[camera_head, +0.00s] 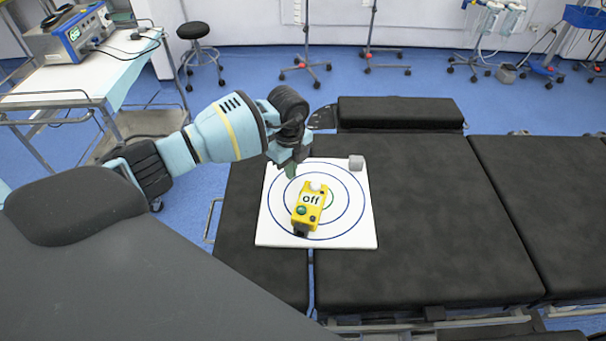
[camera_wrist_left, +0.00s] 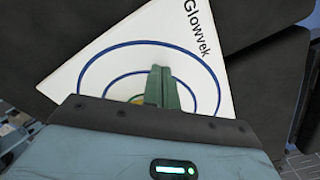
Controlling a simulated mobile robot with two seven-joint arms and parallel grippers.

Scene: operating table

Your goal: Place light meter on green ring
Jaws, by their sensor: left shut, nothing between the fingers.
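The yellow light meter (camera_head: 308,207), marked "off", lies on the white target board (camera_head: 352,237). It covers much of the green ring (camera_head: 329,199), whose edge shows beside it. My left gripper (camera_head: 291,171) is just behind the meter, with its fingers shut and empty over the board. In the left wrist view the shut green fingers (camera_wrist_left: 162,88) point at the board's rings. Only a sliver of yellow (camera_wrist_left: 137,100) shows beside them; my gripper's body hides the rest. My right gripper is in neither view.
The board lies on a black padded operating table (camera_head: 420,220). The padding to the right is clear. A side table (camera_head: 75,80) with a device (camera_head: 72,35) stands at the back left.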

